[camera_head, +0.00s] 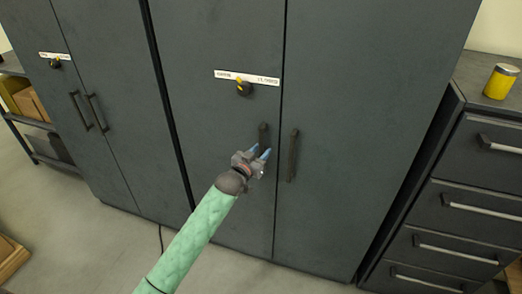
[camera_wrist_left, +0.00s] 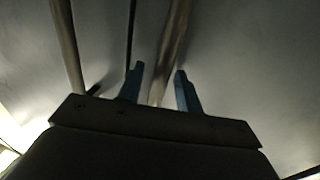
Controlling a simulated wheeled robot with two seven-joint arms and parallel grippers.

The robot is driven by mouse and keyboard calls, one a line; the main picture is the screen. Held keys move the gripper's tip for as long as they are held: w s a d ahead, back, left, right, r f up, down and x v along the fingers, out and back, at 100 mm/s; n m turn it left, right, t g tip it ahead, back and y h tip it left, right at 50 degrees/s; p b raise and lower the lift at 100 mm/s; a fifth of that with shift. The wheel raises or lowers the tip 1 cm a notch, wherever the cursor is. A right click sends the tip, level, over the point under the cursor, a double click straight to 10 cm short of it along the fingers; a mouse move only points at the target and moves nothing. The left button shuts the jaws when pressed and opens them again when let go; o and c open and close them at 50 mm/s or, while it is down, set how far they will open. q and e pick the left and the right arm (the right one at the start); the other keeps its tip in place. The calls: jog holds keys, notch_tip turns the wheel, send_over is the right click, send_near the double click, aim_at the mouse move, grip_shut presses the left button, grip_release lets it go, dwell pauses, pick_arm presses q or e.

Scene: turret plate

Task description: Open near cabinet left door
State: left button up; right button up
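The near cabinet is tall and dark grey. Its left door (camera_head: 215,130) and right door (camera_head: 340,130) look shut, with a thin seam between them. The left door's dark vertical handle (camera_head: 263,132) stands just left of the seam. My left gripper (camera_head: 260,152) is in front of this handle's lower part and hides some of it. The gripper's blue fingers are apart. In the left wrist view, the open left gripper (camera_wrist_left: 159,70) has a handle bar (camera_wrist_left: 172,45) running between its fingers, and I see no firm contact. My right gripper is out of view.
The right door's handle (camera_head: 292,155) is close on the right. A knob (camera_head: 243,88) sits below a label on the left door. Another cabinet (camera_head: 100,60) stands left. A drawer unit (camera_head: 470,190) with a yellow can (camera_head: 500,82) stands right. Floor is clear in front.

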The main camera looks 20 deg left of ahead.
pick_arm(q)
jog(key=shift+w+f, duration=0.1)
jog(key=shift+w, duration=0.15)
grip_shut()
jog(key=shift+s, duration=0.2)
